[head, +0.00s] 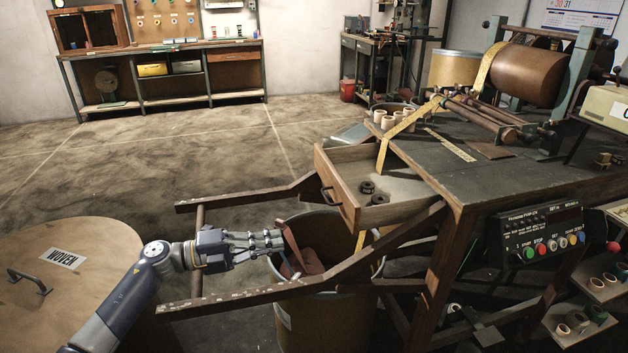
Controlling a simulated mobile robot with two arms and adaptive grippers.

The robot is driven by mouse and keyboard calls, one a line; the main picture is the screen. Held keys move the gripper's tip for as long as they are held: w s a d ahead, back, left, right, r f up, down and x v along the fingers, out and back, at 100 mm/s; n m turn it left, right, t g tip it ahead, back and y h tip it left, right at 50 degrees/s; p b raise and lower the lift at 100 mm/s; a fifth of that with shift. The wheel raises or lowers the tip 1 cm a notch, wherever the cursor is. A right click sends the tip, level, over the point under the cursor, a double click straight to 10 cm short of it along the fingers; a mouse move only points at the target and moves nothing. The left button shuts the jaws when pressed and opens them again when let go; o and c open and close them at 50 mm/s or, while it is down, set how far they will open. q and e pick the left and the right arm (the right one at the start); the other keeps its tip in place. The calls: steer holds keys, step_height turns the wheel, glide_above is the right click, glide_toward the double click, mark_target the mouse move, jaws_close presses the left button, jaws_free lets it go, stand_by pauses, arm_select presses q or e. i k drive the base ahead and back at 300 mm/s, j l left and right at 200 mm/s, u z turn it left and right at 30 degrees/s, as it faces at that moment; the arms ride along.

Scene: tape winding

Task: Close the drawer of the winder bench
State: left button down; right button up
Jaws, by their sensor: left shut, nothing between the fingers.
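The winder bench (415,155) stands at the right with a dark top. Its wooden drawer (338,190) is pulled out to the left, with a dark handle (325,197) on its front. Several small dark rolls (380,198) and a yellow tape strip are in or over the drawer. My left gripper (277,240) is shut and empty, below and to the left of the drawer front, apart from the handle. It is between two wooden rails that stick out from the bench. My right gripper is not in view.
A round drum (308,310) stands under the rails, close to my left gripper. A lidded drum marked WOVEN (95,290) is at the lower left. The long rails (255,193) lie around my arm. Open floor is behind.

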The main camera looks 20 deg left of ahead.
mark_target(343, 170)
steer(key=i+j, duration=0.6)
steer(key=i, duration=0.2)
